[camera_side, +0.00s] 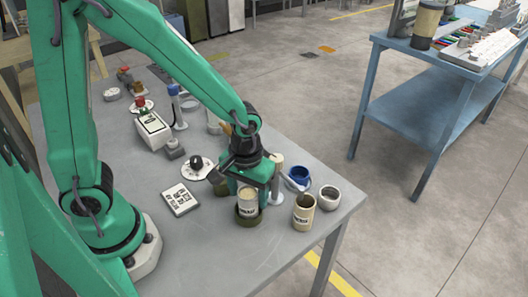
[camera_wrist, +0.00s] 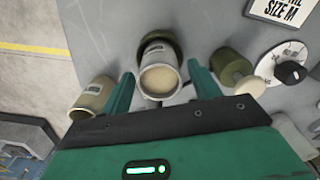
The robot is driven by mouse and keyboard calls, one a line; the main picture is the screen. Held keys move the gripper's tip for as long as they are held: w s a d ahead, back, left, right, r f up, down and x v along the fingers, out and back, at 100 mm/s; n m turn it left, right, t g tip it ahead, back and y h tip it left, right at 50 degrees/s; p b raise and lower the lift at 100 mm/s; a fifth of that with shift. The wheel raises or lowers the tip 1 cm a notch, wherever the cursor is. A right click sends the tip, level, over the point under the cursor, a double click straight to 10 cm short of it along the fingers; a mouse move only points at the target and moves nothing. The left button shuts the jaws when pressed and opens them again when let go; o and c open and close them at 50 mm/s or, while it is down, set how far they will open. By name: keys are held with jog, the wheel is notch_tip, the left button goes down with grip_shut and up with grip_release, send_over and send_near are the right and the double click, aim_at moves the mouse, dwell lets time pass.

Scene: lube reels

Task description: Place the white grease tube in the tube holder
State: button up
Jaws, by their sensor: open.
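A white to cream grease tube (camera_side: 248,198) with a dark label stands upright in a dark olive round tube holder (camera_side: 247,213), its lower end inside the ring. In the wrist view the tube (camera_wrist: 160,68) shows its pale round top, and the olive holder (camera_wrist: 166,38) shows at its far end. My gripper (camera_side: 250,184) is just above and around the tube's upper part in the side view. In the wrist view my gripper (camera_wrist: 161,84) has its green fingers spread, one on each side of the tube, with visible gaps.
A cream can (camera_side: 304,212), a blue cup (camera_side: 299,176) and a white cup (camera_side: 329,197) stand to the right. A labelled card (camera_side: 180,199) and a white disc with a black knob (camera_side: 197,163) lie left. The front of the grey table (camera_side: 220,255) is clear.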

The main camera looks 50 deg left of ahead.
notch_tip(320, 180, up, 10)
jog(key=shift+f, duration=0.15)
dwell(0.3)
dwell(0.5)
jog(key=s+a+r+m+t, duration=0.4)
jog(key=s+a+r+t, duration=0.1)
jog(key=a+r, duration=0.4)
jog(key=shift+s+a+r+t, duration=0.2)
jog(key=shift+s+t, duration=0.1)
jog(key=shift+s, duration=0.35)
dwell(0.5)
